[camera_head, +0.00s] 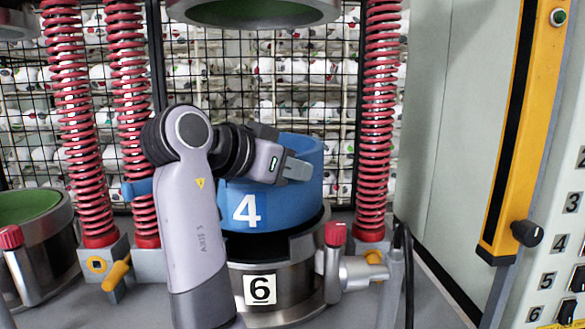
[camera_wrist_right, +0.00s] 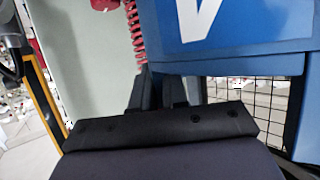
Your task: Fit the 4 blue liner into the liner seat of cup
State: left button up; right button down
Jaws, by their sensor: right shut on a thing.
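The blue liner (camera_head: 300,205) with a white 4 on its front is over the steel cup (camera_head: 305,280) labelled 6. A dark band shows between the liner's lower edge and the cup; I cannot tell if they touch. My right gripper (camera_head: 298,168) is shut on the liner at its upper part, in front of its wall. My forearm hides the liner's left front and part of the cup. In the right wrist view the liner (camera_wrist_right: 240,35) fills the upper right, close beyond the dark fingers (camera_wrist_right: 158,90). My left gripper is not in view.
Red springs (camera_head: 378,110) stand on both sides of the cup. A round press head (camera_head: 255,8) hangs above the liner. A red-knobbed clamp (camera_head: 335,234) is at the cup's right. Another cup with a green inside (camera_head: 30,205) stands at left. A mesh screen is behind.

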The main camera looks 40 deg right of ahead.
jog(key=shift+f+b, duration=0.95)
jog(key=shift+f, duration=0.65)
jog(key=shift+a+f, duration=0.15)
